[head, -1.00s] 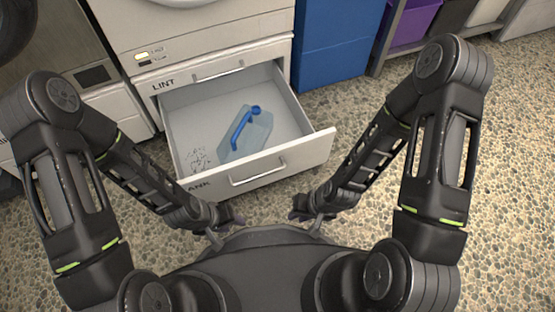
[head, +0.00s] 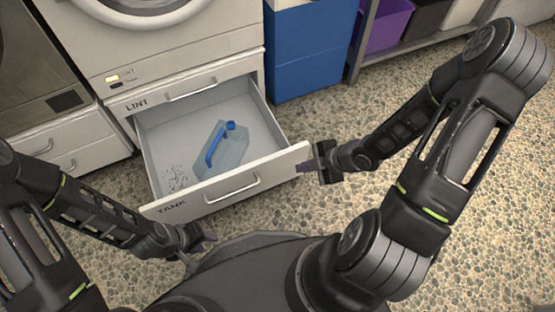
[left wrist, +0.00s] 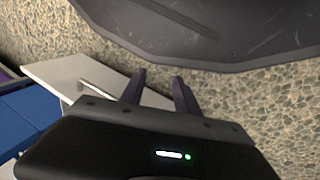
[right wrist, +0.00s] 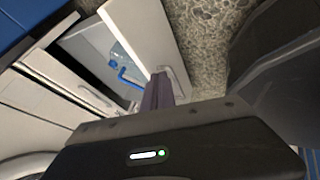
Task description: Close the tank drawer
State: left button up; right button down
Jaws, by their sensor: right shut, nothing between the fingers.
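The tank drawer (head: 190,204) is pulled well out below the LINT drawer (head: 133,103); its white front has a bar handle (head: 232,188). A pale blue tank with a dark blue handle (head: 218,143) lies inside it. My right gripper (head: 306,168) is shut and empty, at the right end of the drawer front; I cannot tell whether it touches. In the right wrist view its closed fingers (right wrist: 160,80) overlap the drawer front (right wrist: 143,32). My left gripper (head: 208,240) is open and empty, low near my body, in front of the drawer's left part. Its parted fingers (left wrist: 158,80) show in the left wrist view.
A washing machine (head: 180,45) stands above the drawers. A blue bin (head: 308,50) is right of the drawer, and a shelf with a purple bin (head: 385,28) is further right. Pebbled floor (head: 300,120) is clear right of the drawer.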

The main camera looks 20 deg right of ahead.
aim_at(270, 164)
pick_arm(q)
jog(key=shift+f, duration=0.1)
pick_arm(e)
jog(key=shift+f, duration=0.1)
